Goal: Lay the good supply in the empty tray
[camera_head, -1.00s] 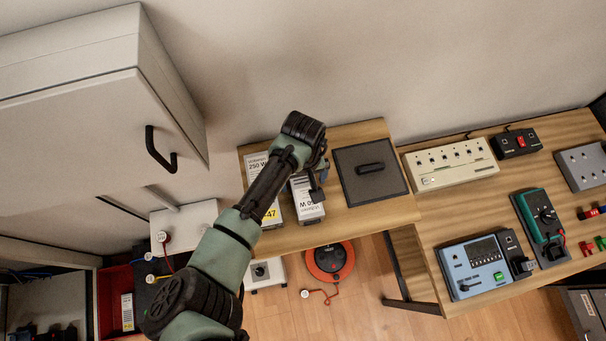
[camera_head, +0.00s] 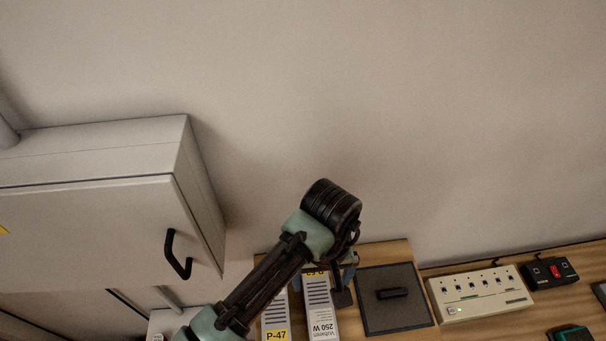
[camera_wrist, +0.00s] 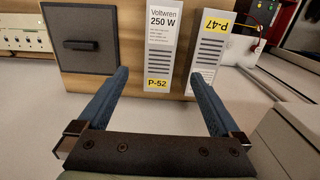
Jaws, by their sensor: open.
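My gripper (camera_head: 342,277) is open and empty, partly hidden behind my wrist in the head view. In the wrist view its two fingers (camera_wrist: 158,76) stand on either side of the lower end of a white supply marked Voltwren 250 W and P-52 (camera_wrist: 172,50). It also shows in the head view (camera_head: 320,310), beside the gripper. Whether the fingers touch it I cannot tell. A second supply, marked P-47 (camera_wrist: 208,52), lies beside it, with its yellow label (camera_head: 275,335) in the head view. I see no clearly empty tray.
A dark square panel with a black handle (camera_head: 392,312) lies on the wooden bench next to P-52. Beyond it are a cream switch box (camera_head: 480,290) and a small black box with a red switch (camera_head: 550,271). A grey cabinet (camera_head: 90,225) stands left of my arm.

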